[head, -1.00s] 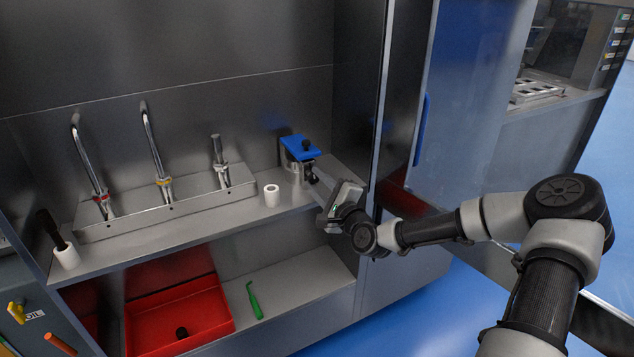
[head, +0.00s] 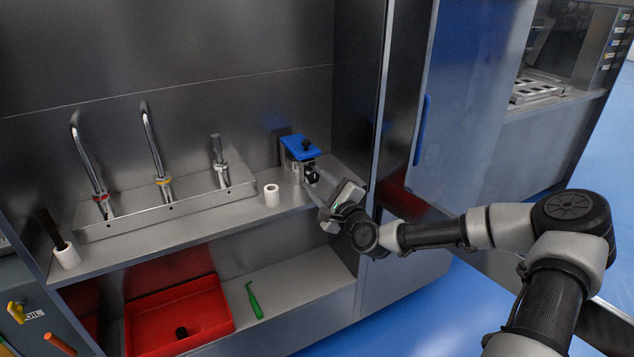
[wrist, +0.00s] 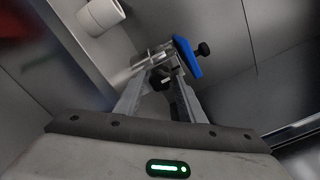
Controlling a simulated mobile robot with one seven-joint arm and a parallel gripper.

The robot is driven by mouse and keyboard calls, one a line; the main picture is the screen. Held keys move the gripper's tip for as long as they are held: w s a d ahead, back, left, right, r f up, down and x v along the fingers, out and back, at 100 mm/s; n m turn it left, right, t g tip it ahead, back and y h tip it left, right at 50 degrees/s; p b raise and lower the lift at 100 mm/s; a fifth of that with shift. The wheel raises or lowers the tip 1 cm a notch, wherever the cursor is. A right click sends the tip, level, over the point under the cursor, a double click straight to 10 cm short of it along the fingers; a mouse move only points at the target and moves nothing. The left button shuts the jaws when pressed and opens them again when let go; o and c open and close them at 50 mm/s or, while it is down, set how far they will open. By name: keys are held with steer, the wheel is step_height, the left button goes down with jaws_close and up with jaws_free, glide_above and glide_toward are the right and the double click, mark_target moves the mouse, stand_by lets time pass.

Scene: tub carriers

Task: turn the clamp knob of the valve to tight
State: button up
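The valve (head: 292,159) is a grey metal fitting with a blue plate (head: 297,147) on top, standing at the right end of the shelf. A second black knob (head: 312,174) faces out from the front, below the plate. My gripper (head: 315,180) is open in front of this lower knob. In the wrist view, the lower knob (wrist: 160,80) shows between my spread fingers (wrist: 160,85); I cannot tell whether they touch it. Which knob is the clamp is not marked.
A metal manifold (head: 165,208) with several upright pipes is farther left. Below are a red tray (head: 215,305) and a green tool (head: 254,300). A cabinet side wall (head: 362,110) rises close right of the valve.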

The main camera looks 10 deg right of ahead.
steer(key=shift+o, duration=0.7)
steer(key=p+v, duration=0.1)
steer(key=v, duration=1.6)
steer(key=shift+s+p, duration=0.2)
steer(key=shift+p, duration=0.2)
steer(key=shift+d, duration=0.15)
